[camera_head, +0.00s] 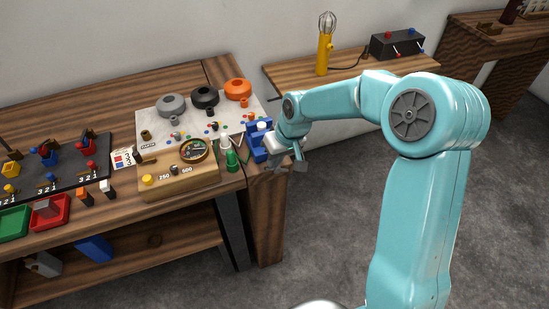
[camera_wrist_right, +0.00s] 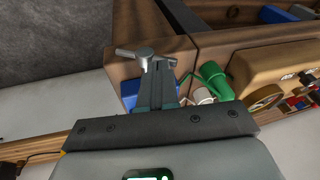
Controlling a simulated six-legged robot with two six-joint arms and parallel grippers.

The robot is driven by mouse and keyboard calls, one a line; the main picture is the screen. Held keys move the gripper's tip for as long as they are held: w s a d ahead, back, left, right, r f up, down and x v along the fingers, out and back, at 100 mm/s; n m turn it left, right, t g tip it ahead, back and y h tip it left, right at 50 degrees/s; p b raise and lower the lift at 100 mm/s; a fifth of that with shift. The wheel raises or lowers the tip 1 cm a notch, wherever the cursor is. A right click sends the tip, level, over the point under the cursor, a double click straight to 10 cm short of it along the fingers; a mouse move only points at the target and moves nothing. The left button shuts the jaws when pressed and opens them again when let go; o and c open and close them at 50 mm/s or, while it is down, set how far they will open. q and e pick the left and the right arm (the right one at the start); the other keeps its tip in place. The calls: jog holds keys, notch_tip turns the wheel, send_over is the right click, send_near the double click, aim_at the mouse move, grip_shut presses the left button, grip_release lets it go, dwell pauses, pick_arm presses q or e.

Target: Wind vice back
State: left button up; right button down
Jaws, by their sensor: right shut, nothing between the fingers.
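The blue vice (camera_head: 257,141) stands at the right end of the workbench, beside a green bottle-like object. In the right wrist view, part of the vice (camera_wrist_right: 129,90) shows to the left of the fingers. Its silver crank (camera_wrist_right: 145,53), a hub with bars sticking out, lies at the fingertips. My right gripper (camera_head: 291,153) is at the right side of the vice. In the wrist view its fingers (camera_wrist_right: 158,66) are shut together with nothing between them, close to the crank; I cannot tell whether they touch it. My left gripper is not in view.
The green bottle-like object (camera_head: 232,160) stands close left of the vice. A wooden box (camera_head: 178,184) with a round dial is farther left. Grey, black and orange rings (camera_head: 238,88) lie behind on a pale mat. A side table (camera_head: 290,76) holds a yellow whisk-topped device (camera_head: 324,57).

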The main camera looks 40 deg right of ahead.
jog(key=shift+a, duration=0.15)
jog(key=shift+h, duration=0.3)
jog(key=shift+a+h+b, duration=0.25)
jog(key=shift+h+b, duration=0.25)
jog(key=shift+b, duration=0.05)
jog(key=shift+w+a+f+g+h+b, duration=0.1)
jog(key=shift+a+f+g+h+b, duration=0.25)
jog(key=shift+b, duration=0.2)
jog(key=h+b, duration=0.2)
jog(key=b, duration=0.1)
jog(key=a+f+g+h+b, duration=0.1)
jog(key=h+b, duration=0.1)
jog(key=h, duration=0.1)
jog(key=a+f+n+h+b, duration=0.1)
jog(key=h+b, duration=0.2)
jog(key=shift+w+a+f+g+h+b, duration=0.2)
jog(key=shift+w+g+h+b, duration=0.05)
jog(key=shift+w+g+b, duration=0.1)
jog(key=shift+f, duration=0.1)
jog(key=shift+a+b, duration=0.1)
jog(key=shift+b, duration=0.25)
